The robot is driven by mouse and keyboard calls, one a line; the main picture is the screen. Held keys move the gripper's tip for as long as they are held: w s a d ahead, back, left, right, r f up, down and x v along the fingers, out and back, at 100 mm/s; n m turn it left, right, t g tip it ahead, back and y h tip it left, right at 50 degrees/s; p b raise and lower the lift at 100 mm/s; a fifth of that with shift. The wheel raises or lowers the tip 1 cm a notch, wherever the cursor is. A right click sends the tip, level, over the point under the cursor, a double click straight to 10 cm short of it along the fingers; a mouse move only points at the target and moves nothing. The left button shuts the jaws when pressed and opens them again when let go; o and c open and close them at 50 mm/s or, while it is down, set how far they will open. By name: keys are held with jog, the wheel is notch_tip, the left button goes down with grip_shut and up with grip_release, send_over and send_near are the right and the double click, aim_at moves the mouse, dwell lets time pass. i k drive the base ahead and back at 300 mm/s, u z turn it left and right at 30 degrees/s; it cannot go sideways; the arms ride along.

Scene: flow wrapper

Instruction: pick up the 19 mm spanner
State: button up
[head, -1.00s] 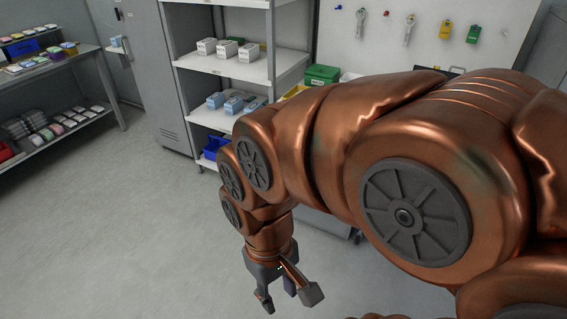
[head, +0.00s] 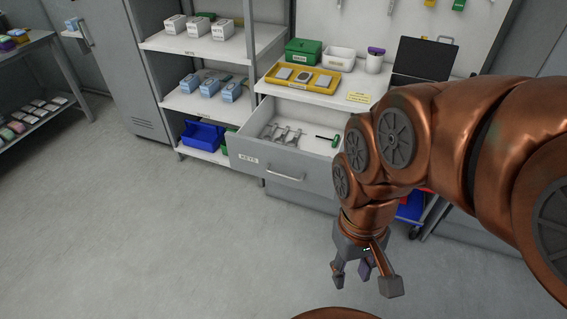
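Several grey metal spanners (head: 285,134) lie side by side in an open drawer (head: 262,161) labelled KEYS, under the workbench. They are too small to read any size, so I cannot tell which is the 19 mm one. My arm covers the right end of the drawer.
The bench top holds a yellow tray (head: 302,78), a green box (head: 303,51), a white bin (head: 338,59) and a dark open case (head: 424,60). A shelf unit (head: 203,102) with boxes and a blue bin (head: 203,135) stands left. The floor (head: 170,240) in front is clear.

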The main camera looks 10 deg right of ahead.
aim_at(296, 133)
jog(key=z, duration=0.6)
jog(key=i, duration=0.6)
jog(key=z, duration=0.55)
jog(key=i, duration=0.75)
jog(key=u, duration=0.45)
